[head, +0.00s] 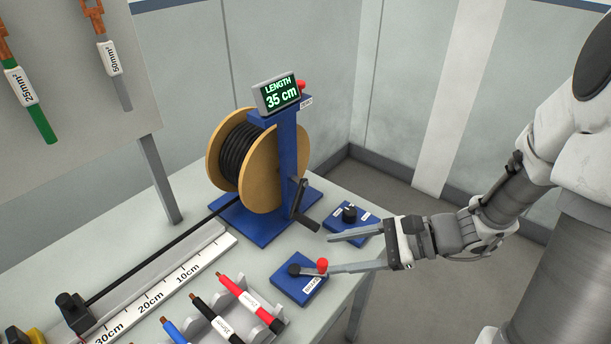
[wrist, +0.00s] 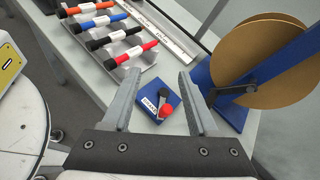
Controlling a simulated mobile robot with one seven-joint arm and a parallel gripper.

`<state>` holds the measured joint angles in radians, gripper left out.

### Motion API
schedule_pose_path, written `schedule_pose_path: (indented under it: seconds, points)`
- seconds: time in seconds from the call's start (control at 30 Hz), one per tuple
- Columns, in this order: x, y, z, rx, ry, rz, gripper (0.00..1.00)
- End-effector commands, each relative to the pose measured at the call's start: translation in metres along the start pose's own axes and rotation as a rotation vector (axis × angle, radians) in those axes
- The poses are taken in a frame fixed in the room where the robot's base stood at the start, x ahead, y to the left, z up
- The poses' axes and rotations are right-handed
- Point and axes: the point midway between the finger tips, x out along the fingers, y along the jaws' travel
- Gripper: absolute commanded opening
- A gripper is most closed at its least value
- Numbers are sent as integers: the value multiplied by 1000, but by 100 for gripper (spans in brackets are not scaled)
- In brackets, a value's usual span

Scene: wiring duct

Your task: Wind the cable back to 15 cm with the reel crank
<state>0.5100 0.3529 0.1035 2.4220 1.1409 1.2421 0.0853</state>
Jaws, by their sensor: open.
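The wooden reel (head: 232,160) with black cable (head: 240,148) stands on a blue stand at the back of the bench. Its display (head: 278,95) reads LENGTH 35 cm. The dark crank (head: 300,200) hangs on the stand's near right side; it also shows in the wrist view (wrist: 236,91). The cable runs from the reel along a ruler (head: 185,276) to a black block (head: 75,312) beyond the 30 cm mark. My gripper (head: 315,254) is open and empty, in front of the crank and apart from it. In the wrist view, a red-knobbed lever shows between the fingers (wrist: 159,73).
The blue box with the red-knobbed lever (head: 298,288) lies close to my lower finger. Another blue box with a black knob (head: 350,213) lies near the upper finger. Several coloured cables (head: 240,300) rest in a rack. A sample board (head: 80,75) stands at left.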

Motion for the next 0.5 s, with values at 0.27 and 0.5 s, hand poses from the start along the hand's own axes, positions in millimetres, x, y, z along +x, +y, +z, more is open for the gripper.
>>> schedule_pose_path:
  seconds: [0.27,0.5]
  points:
    - [8,-20,-76,396,-246,-287,60]
    - [2,-30,-125,616,-385,-486,60]
